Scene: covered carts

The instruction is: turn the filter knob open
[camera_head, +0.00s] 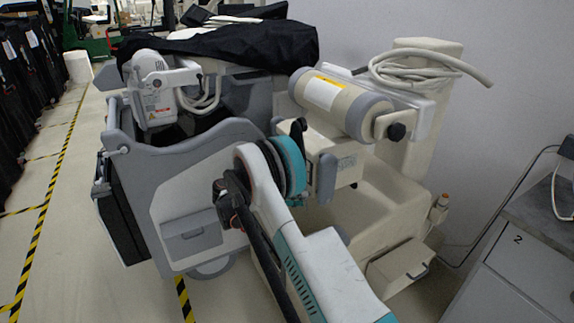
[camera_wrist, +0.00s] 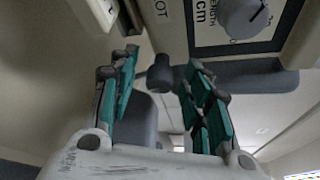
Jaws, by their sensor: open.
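In the wrist view, a round grey knob (camera_wrist: 245,17) with a dark pointer line sits on a light panel at the upper right. Lettering including "cm" is printed beside it. A smaller dark knob-like piece (camera_wrist: 160,73) shows between the fingers of my gripper (camera_wrist: 162,58). My gripper is open, with teal and dark fingers spread left and right and nothing held. The round grey knob is beyond and right of the right fingertip, apart from it. Which knob is the filter knob cannot be read. In the head view, my arm hides much of the area around the gripper.
A grey-and-white cart (camera_head: 200,205) under a black cover (camera_head: 230,45) stands left. A grey cabinet (camera_head: 520,265) is at lower right.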

